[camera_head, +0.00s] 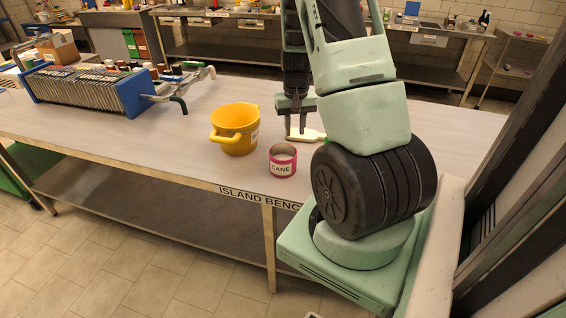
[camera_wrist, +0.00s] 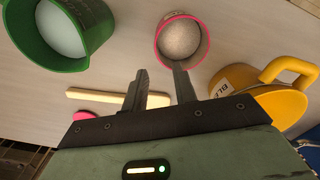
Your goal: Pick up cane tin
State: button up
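The cane tin (camera_head: 281,165) is a small pink-red open tin with a white label reading CANE. It stands upright near the front edge of the bench. From above in the wrist view, the tin (camera_wrist: 161,40) has a pink rim and pale grainy contents. My gripper (camera_head: 296,131) points down behind the tin in the head view. In the wrist view my gripper (camera_wrist: 160,72) has its fingers apart with nothing between them. One fingertip overlaps the tin's near rim in the picture; I cannot tell whether they touch.
A yellow jug (camera_head: 233,140) stands just left of the tin. A pale flat utensil (camera_wrist: 90,95) lies beside my fingers. A green jug (camera_wrist: 75,62) with white contents is also close. A blue-ended plate filter (camera_head: 130,97) occupies the bench's left.

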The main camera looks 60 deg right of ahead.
aim_at(296, 157)
notch_tip(296, 157, down, 6)
jog(key=shift+f+p, duration=0.1)
jog(key=shift+p, duration=0.3)
jog(key=shift+s+f+p, duration=0.15)
jog(key=shift+f+p, duration=0.15)
jog(key=shift+f, duration=0.2)
jog(key=shift+s+d+f+p, duration=0.1)
jog(key=shift+f+p, duration=0.45)
jog(key=shift+f, duration=1.6)
grip_shut()
